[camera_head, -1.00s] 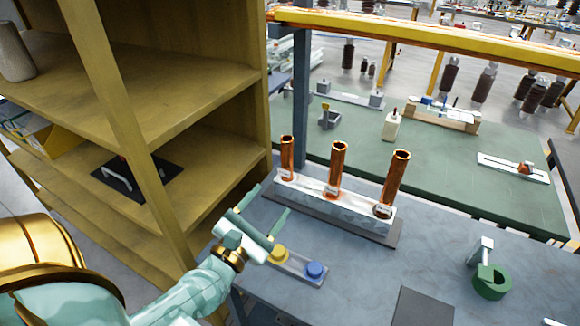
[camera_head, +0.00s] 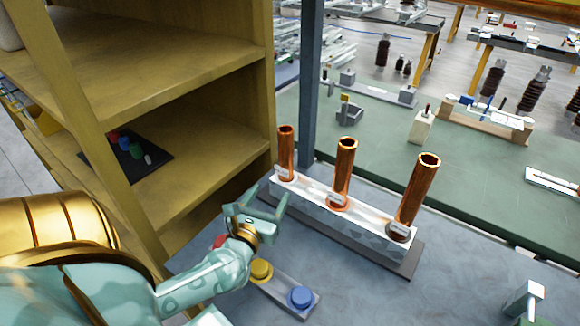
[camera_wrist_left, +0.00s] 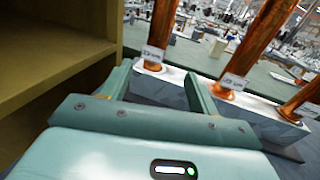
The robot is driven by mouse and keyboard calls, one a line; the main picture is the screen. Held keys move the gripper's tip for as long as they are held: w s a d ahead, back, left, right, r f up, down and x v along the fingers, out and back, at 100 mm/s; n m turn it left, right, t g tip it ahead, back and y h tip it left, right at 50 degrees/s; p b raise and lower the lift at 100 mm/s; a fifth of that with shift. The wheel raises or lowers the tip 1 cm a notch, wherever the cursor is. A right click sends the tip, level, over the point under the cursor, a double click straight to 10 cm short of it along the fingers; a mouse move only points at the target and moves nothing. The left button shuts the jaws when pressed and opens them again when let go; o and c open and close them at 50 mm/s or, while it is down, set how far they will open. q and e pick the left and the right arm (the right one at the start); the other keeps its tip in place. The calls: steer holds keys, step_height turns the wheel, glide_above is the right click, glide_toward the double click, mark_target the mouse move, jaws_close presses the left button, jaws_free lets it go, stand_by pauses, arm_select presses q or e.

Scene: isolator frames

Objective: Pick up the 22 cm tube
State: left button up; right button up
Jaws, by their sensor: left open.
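Three copper tubes stand upright in a pale, marbled rack (camera_head: 335,222): a left one (camera_head: 286,150), a middle one (camera_head: 344,172) and a right one (camera_head: 420,190). The left looks shortest and the right tallest. Each has a small label at its base, too small to read surely. My left gripper (camera_head: 268,200) is open and empty, low in front of the rack's left end. In the left wrist view its fingers (camera_wrist_left: 157,76) point toward the left tube (camera_wrist_left: 160,30), which stands beyond the tips, apart from them. My right gripper is not in view.
A wooden shelf unit (camera_head: 200,130) rises close on the left, with a black mat (camera_head: 150,165) on one shelf. A button strip with yellow (camera_head: 261,269) and blue (camera_head: 300,297) buttons lies beside my gripper. A dark post (camera_head: 309,90) stands behind the left tube.

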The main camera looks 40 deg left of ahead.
mark_target(283, 167)
arm_select(q)
steer(key=x, duration=0.8)
steer(key=shift+a, duration=0.1)
steer(key=x, duration=0.2)
steer(key=b+x, duration=0.1)
steer(key=x, duration=0.2)
steer(key=shift+w+a, duration=0.2)
steer(key=shift+a, duration=0.15)
steer(key=shift+s, duration=0.1)
steer(key=shift+c, duration=0.3)
jaws_close()
steer(key=shift+r, duration=0.1)
